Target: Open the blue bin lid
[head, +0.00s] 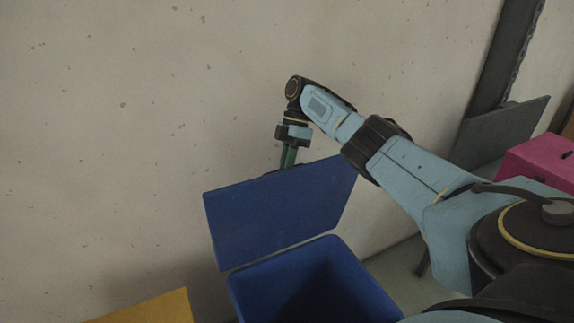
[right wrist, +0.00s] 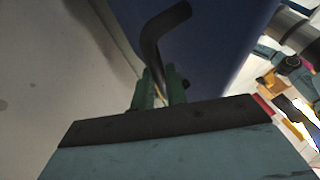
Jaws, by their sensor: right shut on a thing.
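The blue bin (head: 240,293) stands low in front of the wall, and its dark inside shows. Its blue lid (head: 278,213) is raised and tilted up behind the opening, with its top edge near my right gripper (head: 288,157). In the right wrist view, my right gripper (right wrist: 163,90) has its green fingers closed around a dark bent handle (right wrist: 160,32). The blue lid (right wrist: 215,45) fills the background behind the handle there. In the head view, the handle is hidden behind the lid's top edge. My left gripper is not in view.
A speckled wall (head: 110,130) rises close behind the lid. A yellow panel (head: 155,308) lies at the lower left. A pink box (head: 535,163) and a grey panel (head: 500,135) stand at the right, beyond my right arm.

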